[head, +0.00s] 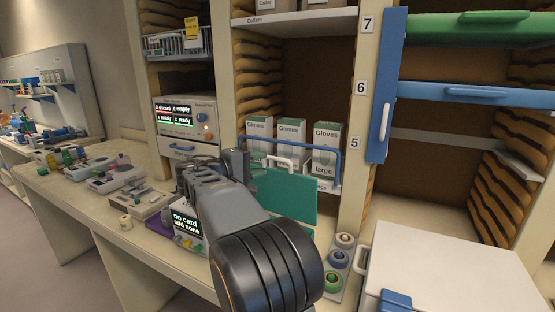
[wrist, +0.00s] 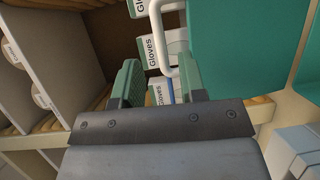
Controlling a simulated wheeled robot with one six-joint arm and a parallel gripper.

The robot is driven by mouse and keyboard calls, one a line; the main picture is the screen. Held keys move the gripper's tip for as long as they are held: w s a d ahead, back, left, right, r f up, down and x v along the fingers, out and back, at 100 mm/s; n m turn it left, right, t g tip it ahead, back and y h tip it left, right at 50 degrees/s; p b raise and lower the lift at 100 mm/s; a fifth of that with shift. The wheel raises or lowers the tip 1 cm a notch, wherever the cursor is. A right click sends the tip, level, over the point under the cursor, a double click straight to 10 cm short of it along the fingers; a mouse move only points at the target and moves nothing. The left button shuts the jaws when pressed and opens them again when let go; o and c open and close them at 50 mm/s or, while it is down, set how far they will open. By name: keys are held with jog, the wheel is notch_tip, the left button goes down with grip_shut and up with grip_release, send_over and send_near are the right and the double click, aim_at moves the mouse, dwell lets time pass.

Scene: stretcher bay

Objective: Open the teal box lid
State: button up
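In the head view my gripper (head: 236,165) is just left of the lid. I cannot tell whether the fingers touch the handle.
Gloves boxes (head: 291,133) stand on a shelf behind a blue rail (head: 300,143). A device with screens (head: 187,118) stands left of it. A "no card" display (head: 185,220) and small trays (head: 152,202) crowd the counter. Coloured rings (head: 338,258) and a white chest (head: 450,270) are at right.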

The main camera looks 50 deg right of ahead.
aim_at(277, 160)
jog(key=d, duration=0.4)
jog(key=s+d+p, duration=0.1)
jog(key=d, duration=0.1)
jog(key=shift+d+f, duration=0.25)
jog(key=shift+d, duration=0.05)
jog(key=shift+c, duration=0.3)
grip_shut()
jog(key=shift+f, duration=0.1)
